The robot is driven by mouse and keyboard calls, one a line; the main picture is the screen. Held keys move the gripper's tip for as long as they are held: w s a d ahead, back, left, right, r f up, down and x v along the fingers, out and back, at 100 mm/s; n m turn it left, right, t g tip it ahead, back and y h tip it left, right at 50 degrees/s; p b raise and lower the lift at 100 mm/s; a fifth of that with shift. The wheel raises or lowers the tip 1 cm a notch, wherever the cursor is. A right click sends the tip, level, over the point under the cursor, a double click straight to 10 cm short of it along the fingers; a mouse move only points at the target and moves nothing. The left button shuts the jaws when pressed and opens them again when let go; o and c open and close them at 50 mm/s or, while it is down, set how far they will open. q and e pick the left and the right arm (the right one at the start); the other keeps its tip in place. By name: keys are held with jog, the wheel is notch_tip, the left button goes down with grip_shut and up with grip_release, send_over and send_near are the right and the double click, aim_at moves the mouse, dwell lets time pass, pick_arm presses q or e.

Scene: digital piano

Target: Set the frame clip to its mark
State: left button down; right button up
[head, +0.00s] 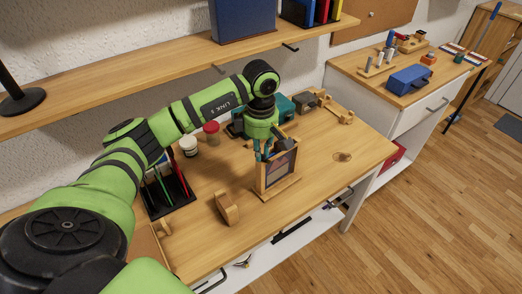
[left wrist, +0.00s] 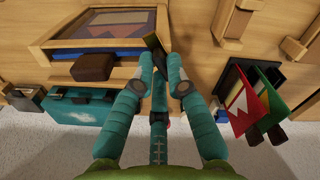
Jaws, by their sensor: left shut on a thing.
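A wooden picture frame (head: 277,171) with a dark panel stands upright on a small base on the desk. My left gripper (head: 263,156) is at the frame's upper left side, fingers pointing down. In the left wrist view, its teal fingers (left wrist: 158,80) are close together beside the frame (left wrist: 100,17). They are shut on a small part, apparently the frame clip, which the fingers mostly hide. A dark brown block (left wrist: 93,67) shows at the frame's edge, left of the fingers. I cannot make out the mark. My right gripper is in neither view.
A teal case (left wrist: 80,107) lies behind the frame. A wooden block (head: 227,207) stands at the desk's front. A black rack (head: 170,192), a white jar (head: 188,146) and a red-lidded jar (head: 211,133) stand left. Bare desk (head: 325,165) lies right of the frame. A shelf (head: 120,80) overhangs the back.

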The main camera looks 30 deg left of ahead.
pick_arm(q)
jog(key=n+b, duration=0.1)
jog(key=n, duration=0.2)
jog(key=shift+a, duration=0.1)
jog(key=n, duration=0.3)
jog(key=shift+b, duration=0.4)
jog(key=n+b, duration=0.1)
jog(key=n, duration=0.5)
jog(key=shift+s, duration=0.1)
jog(key=c, duration=1.2)
grip_release()
notch_tip(320, 180, up, 12)
jog(key=shift+r, duration=0.1)
